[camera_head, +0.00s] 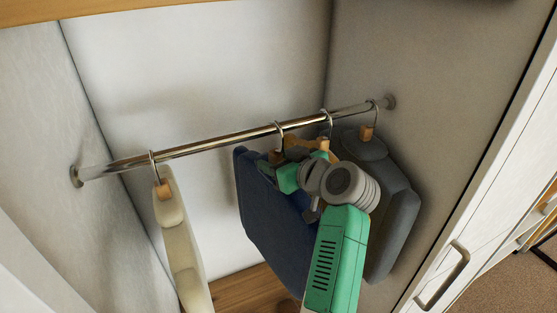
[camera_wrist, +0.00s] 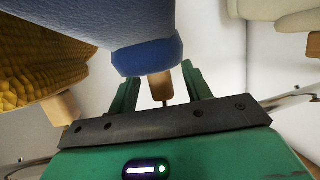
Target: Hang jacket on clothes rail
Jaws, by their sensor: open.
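A navy blue jacket (camera_head: 262,215) hangs below the metal clothes rail (camera_head: 210,145), its hook over the bar. In the wrist view the blue jacket (camera_wrist: 130,25) shows its collar and a wooden hanger neck (camera_wrist: 158,86). My gripper (camera_head: 285,172) is at the top of this jacket, just below the rail. In the wrist view my gripper (camera_wrist: 163,90) is open, its green fingers on either side of the wooden neck. Whether they touch it cannot be told. My arm covers part of the jacket's right side.
A cream garment (camera_head: 178,235) hangs at the left and a grey one (camera_head: 395,195) at the right. A mustard garment (camera_wrist: 40,65) hangs close beside the blue one. Closet walls close in both sides. Bare rail lies between the cream and blue garments.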

